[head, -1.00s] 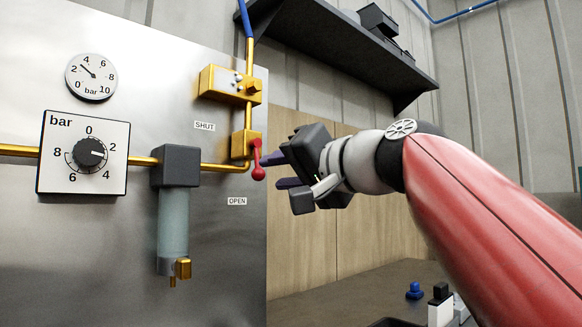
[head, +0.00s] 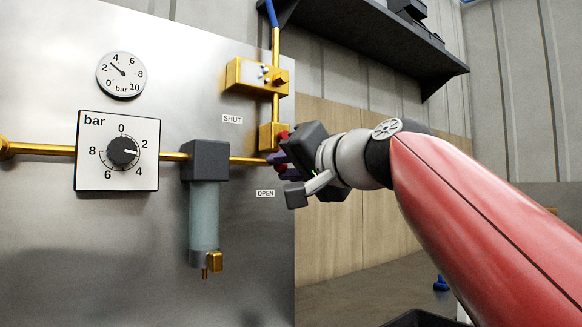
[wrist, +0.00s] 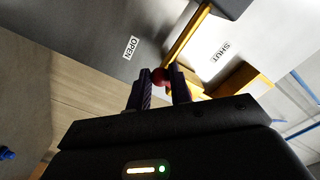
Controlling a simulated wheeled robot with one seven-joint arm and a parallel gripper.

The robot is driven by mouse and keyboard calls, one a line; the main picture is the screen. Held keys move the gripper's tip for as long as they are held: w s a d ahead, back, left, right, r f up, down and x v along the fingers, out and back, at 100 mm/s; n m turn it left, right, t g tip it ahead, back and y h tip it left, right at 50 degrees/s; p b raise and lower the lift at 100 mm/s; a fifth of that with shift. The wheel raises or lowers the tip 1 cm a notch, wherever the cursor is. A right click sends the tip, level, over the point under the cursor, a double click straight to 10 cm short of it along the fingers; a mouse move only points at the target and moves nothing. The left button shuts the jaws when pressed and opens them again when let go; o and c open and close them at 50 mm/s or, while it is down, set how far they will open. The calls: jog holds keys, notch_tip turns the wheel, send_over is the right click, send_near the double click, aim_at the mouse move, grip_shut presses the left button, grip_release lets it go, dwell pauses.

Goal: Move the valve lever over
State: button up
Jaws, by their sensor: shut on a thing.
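The red valve lever (head: 283,135) is at the yellow valve body (head: 270,137) on the steel panel's right side. In the head view only bits of red show past my gripper (head: 279,160), so its exact angle is hard to tell. In the wrist view the lever's red knob (wrist: 160,75) sits between the tips of my dark purple fingers (wrist: 160,82), which are shut on it. The SHUT label (head: 232,119) is up and left of the lever. The OPEN label (head: 265,193) is below it. Both labels also show in the wrist view.
A round gauge (head: 121,75), a bar dial (head: 118,151) and a grey-topped filter bowl (head: 204,215) are on the panel to the left. A yellow pipe runs close by the lever. A dark shelf (head: 375,40) overhangs above my arm. A bench lies below.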

jog(key=shift+s+a+r, duration=0.1)
jog(key=shift+s+r, duration=0.1)
jog(key=shift+r, duration=0.05)
jog(key=shift+s+a+r+p, duration=0.3)
jog(key=shift+s+a+p, duration=0.1)
jog(key=shift+a, duration=0.15)
jog(key=shift+s+a+r+p, duration=0.3)
jog(key=shift+a+r+p, duration=0.2)
jog(key=shift+r+p, duration=0.05)
dwell(0.3)
jog(key=shift+s+a+r+p, duration=0.25)
jog(key=shift+a+r+p, duration=0.05)
jog(key=shift+r+p, duration=0.4)
